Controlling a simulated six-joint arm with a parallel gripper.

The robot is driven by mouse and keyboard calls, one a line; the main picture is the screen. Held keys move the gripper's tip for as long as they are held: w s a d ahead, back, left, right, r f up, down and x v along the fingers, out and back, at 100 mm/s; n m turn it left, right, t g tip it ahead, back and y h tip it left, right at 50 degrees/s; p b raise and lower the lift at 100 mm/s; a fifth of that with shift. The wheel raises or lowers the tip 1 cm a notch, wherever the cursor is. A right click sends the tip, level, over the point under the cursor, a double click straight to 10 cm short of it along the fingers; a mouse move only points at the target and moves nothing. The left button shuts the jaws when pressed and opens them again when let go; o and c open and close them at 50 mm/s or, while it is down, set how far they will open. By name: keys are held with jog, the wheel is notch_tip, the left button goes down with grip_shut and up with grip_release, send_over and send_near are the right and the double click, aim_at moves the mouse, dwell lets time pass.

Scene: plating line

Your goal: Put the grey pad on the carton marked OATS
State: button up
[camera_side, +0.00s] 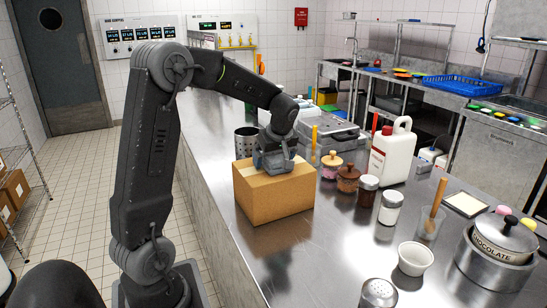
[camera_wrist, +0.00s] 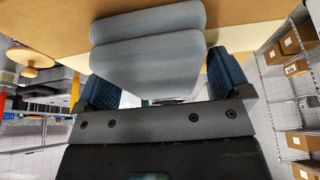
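A brown carton (camera_side: 273,197) stands on the steel counter in the side view; no OATS mark is readable on the faces I see. Its tan surface (camera_wrist: 265,35) fills the top of the wrist view. My gripper (camera_side: 273,160) is low over the carton's top, pointing down. In the wrist view the grey pad (camera_wrist: 150,62) lies between the two blue fingers of my gripper (camera_wrist: 160,85), which appear to touch it on both sides. The pad is at the carton's top; I cannot tell whether it rests there or hangs just above.
Wooden-lidded jars (camera_side: 347,178), spice jars and a white jug (camera_side: 392,152) stand to the right of the carton. A perforated metal pot (camera_side: 245,142) is close behind it. A white bowl (camera_side: 414,258) and a CHOCOLATE pot (camera_side: 497,255) are nearer.

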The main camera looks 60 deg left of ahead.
jog(key=shift+o, duration=0.2)
jog(key=v, duration=1.2)
jog(key=s+d+f+m+t+h, duration=0.2)
jog(key=s+d+m, duration=0.6)
jog(key=d, duration=0.3)
jog(key=s+d+f+m+t+h, duration=0.2)
jog(key=s+d+m+t, duration=0.1)
jog(key=s+d+m, duration=0.5)
jog(key=d+m, duration=0.2)
jog(key=d, duration=0.2)
jog(key=shift+f+t, duration=0.3)
jog(key=shift+f, duration=0.1)
